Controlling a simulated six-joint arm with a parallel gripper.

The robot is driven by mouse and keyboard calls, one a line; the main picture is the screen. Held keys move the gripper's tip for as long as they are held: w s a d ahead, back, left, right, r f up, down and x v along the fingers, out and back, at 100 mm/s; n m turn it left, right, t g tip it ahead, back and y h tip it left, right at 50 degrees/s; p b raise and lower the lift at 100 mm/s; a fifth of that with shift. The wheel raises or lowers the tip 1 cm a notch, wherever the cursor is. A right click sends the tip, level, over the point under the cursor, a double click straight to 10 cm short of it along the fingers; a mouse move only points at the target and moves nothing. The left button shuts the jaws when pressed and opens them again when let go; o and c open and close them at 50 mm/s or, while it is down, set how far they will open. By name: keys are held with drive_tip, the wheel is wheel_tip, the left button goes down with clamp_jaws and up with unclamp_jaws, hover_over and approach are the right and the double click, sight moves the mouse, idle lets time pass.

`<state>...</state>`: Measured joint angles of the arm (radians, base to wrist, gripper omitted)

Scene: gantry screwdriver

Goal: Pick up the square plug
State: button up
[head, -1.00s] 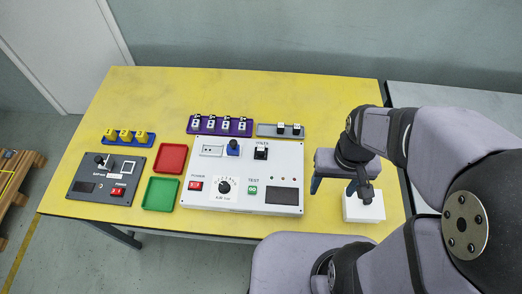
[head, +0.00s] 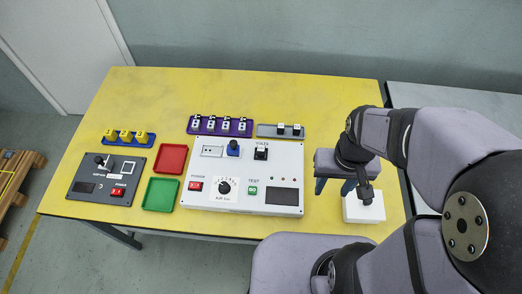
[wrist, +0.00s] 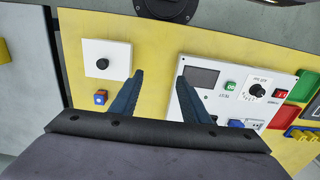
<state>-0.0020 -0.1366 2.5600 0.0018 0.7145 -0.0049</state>
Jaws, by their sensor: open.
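My gripper (head: 333,191) hangs above the right part of the table with its blue fingers apart. In the wrist view the open fingers (wrist: 159,74) have only bare yellow table between them. Another blue block (head: 233,147) sits at the top of the white control panel (head: 225,205). I cannot tell for sure which one is the square plug.
A white box with a black knob (head: 363,213) stands close by my gripper. Purple (head: 218,132) and grey (head: 266,131) racks stand behind the panel. Red (head: 171,158) and green (head: 160,194) trays lie left of it. Bare table lies around the small block.

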drive_tip(key=w+a+f+n+t+y+b, duration=0.25)
drive_tip(key=w+a+f+t+b, duration=0.25)
drive_tip(key=w+a+b, duration=0.55)
drive_tip(key=t+y+b, duration=0.2)
drive_tip(key=t+b, duration=0.4)
drive_tip(key=b, duration=0.2)
hover_over(263, 149)
drive_tip(key=s+a, duration=0.3)
drive_tip(key=shift+w+a+f+m+t+h+b, duration=0.15)
drive_tip(key=shift+a+f+m+t+h+b, duration=0.15)
drive_tip(key=shift+b, duration=0.6)
drive_tip(key=shift+s+d+f+m+t+h+b, duration=0.2)
drive_tip(key=shift+f+m+t+h+b, duration=0.15)
drive_tip(key=shift+b, duration=0.65)
drive_tip(key=s+d+f+m+t+h+b, duration=0.1)
drive_tip(key=s+d+f+h+b, duration=0.1)
drive_tip(key=b, duration=0.2)
drive_tip(key=shift+s+d+f+h+b, duration=0.3)
drive_tip(key=shift+h, duration=0.1)
drive_tip(key=shift+s+d, duration=0.2)
drive_tip(key=shift+d, duration=0.05)
drive_tip(key=shift+w+p, duration=0.4)
drive_tip(key=shift+w, duration=0.05)
drive_tip(key=shift+w+f, duration=0.45)
drive_tip(key=shift+w, duration=0.1)
